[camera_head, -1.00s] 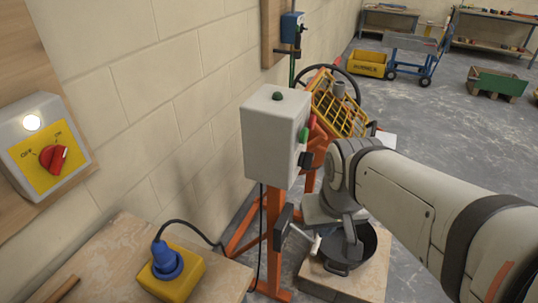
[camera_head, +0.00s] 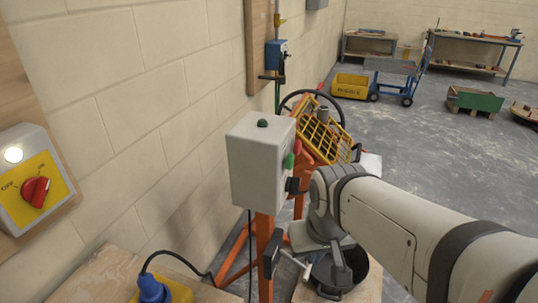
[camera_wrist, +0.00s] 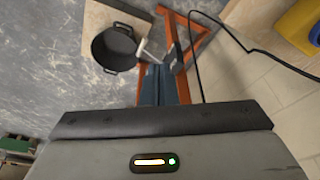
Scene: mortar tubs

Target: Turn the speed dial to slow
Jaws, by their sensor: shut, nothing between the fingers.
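A grey control box (camera_head: 258,165) stands on an orange post beside the wall. Its right-hand face, seen very obliquely, carries red and green buttons and a black knob (camera_head: 292,185), which may be the speed dial. I cannot read its marks or setting. My gripper (camera_head: 344,278) points down to the right of the box and below the knob, over a black tub (camera_head: 357,272), apart from the knob. In the wrist view my shut fingers (camera_wrist: 160,80) hold nothing; the tub (camera_wrist: 115,50) shows beyond them. The knob is not visible there.
An orange frame with a yellow grille (camera_head: 325,133) stands behind the box. A red rotary switch (camera_head: 36,191) is on the wall at left. A blue plug (camera_head: 152,290) with a cable sits at lower left.

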